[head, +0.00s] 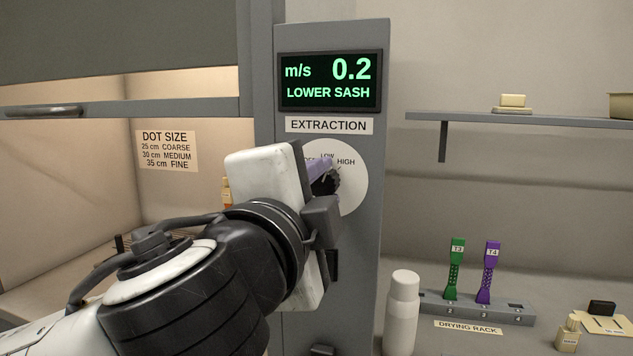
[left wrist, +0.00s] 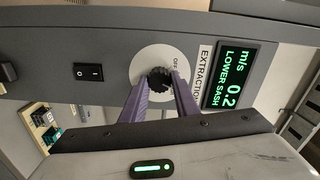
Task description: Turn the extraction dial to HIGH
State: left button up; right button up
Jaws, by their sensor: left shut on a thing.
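The extraction dial is a white round plate (head: 352,190) on the grey panel, with a dark ridged knob (head: 328,183) at its centre. LOW and HIGH are readable on the plate in the head view; OFF is mostly hidden there by my gripper. My left gripper (head: 321,174) is shut on the knob with its purple fingers. In the left wrist view the fingers stand on either side of the knob (left wrist: 158,79), with OFF readable on the plate (left wrist: 147,62). I cannot tell which label the knob points to. My right gripper is not in view.
A display (head: 331,80) above the dial reads m/s 0.2 LOWER SASH. The raised sash (head: 120,45) is at left. A white bottle (head: 402,310) and a drying rack (head: 475,309) with green and purple pieces stand at right. A rocker switch (left wrist: 88,72) is on the panel.

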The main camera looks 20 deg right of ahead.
pick_arm(q)
jog(key=shift+m+p, duration=0.4)
jog(key=shift+m, duration=1.9)
jog(key=o, duration=1.1)
jog(key=shift+c, duration=0.2)
jog(key=shift+s+a, duration=0.25)
jog(key=shift+s, duration=0.15)
jog(key=b+v, duration=0.2)
jog(key=v, duration=0.7)
jog(key=shift+a, duration=0.15)
jog(key=shift+s, duration=0.1)
